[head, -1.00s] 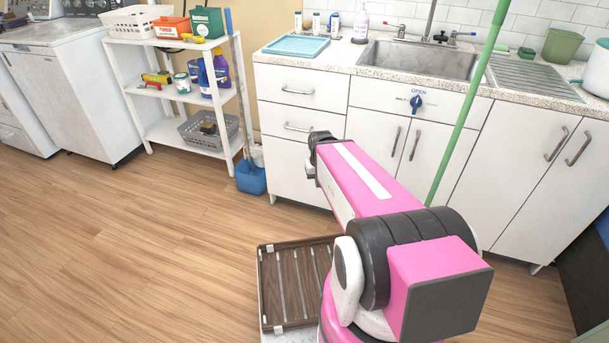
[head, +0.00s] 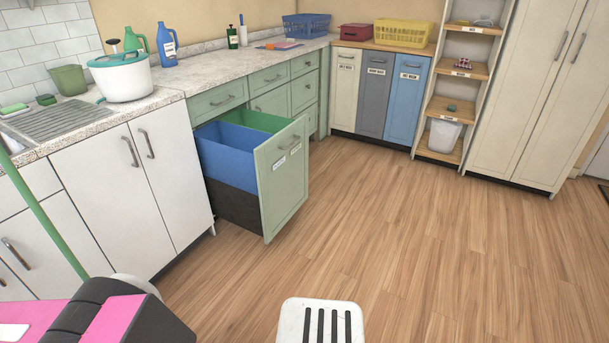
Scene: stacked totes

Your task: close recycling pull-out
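The recycling pull-out stands open in the head view, its pale green front panel (head: 284,180) well out from the green cabinet. A bar handle and small labels are near the top of the panel. A blue bin (head: 227,152) and a green bin (head: 252,121) sit inside, above a dark lower part. Only part of my pink and black arm shows at the bottom left, apart from the pull-out. My gripper is not visible.
White cabinets (head: 146,195) with a sink counter stand at the left. Labelled bin fronts (head: 373,95) and an open shelf (head: 458,85) stand at the back. The wood floor (head: 410,240) right of the pull-out is clear. A white slotted piece shows at the bottom.

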